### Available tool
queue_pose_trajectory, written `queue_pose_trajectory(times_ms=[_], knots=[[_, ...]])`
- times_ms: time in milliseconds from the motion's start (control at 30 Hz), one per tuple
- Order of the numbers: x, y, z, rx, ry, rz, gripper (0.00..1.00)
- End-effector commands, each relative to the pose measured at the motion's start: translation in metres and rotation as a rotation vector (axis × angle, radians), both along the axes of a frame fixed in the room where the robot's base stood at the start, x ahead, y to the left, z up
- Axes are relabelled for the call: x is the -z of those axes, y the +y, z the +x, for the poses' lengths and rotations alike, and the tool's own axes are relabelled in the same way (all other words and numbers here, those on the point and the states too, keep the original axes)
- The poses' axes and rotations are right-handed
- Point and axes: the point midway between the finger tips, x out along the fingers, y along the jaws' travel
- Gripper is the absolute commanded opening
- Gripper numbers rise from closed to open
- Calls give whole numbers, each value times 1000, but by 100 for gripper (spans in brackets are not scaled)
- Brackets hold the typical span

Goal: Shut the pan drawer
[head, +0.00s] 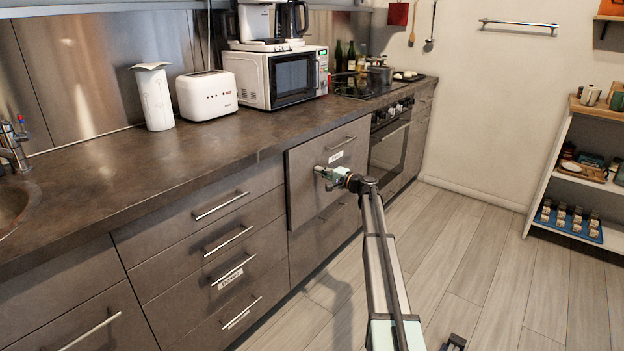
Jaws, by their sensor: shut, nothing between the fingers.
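A labelled drawer front (304,200) left of the oven stands forward of the cabinet fronts around it. It has a bar handle (343,143) near its top and a white label (335,157) below the handle. The label is too small to read surely, so I cannot tell if this is the pan drawer. My gripper (318,171) is shut and empty, at the drawer front just below the label. Its tips look close to or against the front; I cannot tell if they touch. My arm hides part of the drawer's lower right.
The worktop (150,170) above holds a white toaster (208,96) and a microwave (285,78). A lower drawer handle (332,211) is beneath. The oven (388,150) is to the right. Other drawers (215,235) to the left look closed. The floor (460,240) on the right is mostly clear.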

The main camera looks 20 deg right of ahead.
Motion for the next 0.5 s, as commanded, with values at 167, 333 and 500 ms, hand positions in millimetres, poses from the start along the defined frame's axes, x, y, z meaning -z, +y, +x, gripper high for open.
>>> queue_pose_trajectory(times_ms=[167,333,500], knots=[[0,-5,16,15,0,0,0],[0,-6,22,21,0,0,0],[0,-6,24,23,0,0,0]])
